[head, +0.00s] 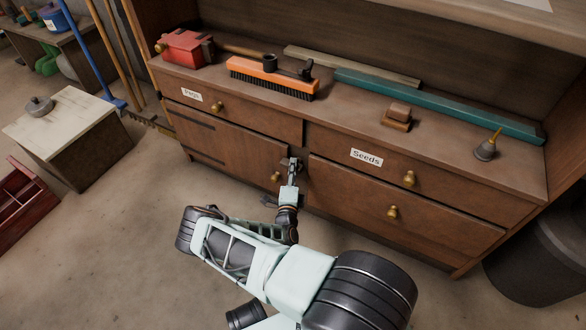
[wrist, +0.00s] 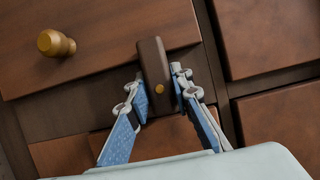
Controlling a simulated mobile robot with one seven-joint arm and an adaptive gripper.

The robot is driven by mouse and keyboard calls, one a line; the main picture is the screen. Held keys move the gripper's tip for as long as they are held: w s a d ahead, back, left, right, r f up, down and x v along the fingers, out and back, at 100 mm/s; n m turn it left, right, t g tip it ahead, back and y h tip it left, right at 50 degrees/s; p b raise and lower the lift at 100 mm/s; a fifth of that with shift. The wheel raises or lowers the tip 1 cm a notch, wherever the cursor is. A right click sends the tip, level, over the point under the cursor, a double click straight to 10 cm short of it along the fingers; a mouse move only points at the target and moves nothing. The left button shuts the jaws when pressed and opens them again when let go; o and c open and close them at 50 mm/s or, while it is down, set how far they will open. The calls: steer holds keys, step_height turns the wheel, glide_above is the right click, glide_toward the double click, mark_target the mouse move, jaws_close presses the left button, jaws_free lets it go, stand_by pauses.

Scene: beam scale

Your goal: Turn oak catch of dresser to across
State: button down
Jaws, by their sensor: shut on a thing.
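The oak catch (wrist: 152,62) is a dark brown wooden bar with a small brass pivot. In the wrist view it stands nearly upright, roughly square to the drawer's lower edge, with its upper part over the drawer front. My gripper (wrist: 160,84) is shut on the catch, one finger on each side near the pivot. In the head view my gripper (head: 291,164) is at the middle of the dresser (head: 309,139) front and mostly hides the catch.
A brass knob (wrist: 56,43) is left of the catch. Drawers labelled Pegs (head: 191,94) and Seeds (head: 367,157) are above. A brush (head: 272,79), a teal bar (head: 430,105) and an oil can (head: 486,150) lie on top. The floor in front is clear.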

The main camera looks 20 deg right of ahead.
steer(key=c, duration=2)
jaws_free()
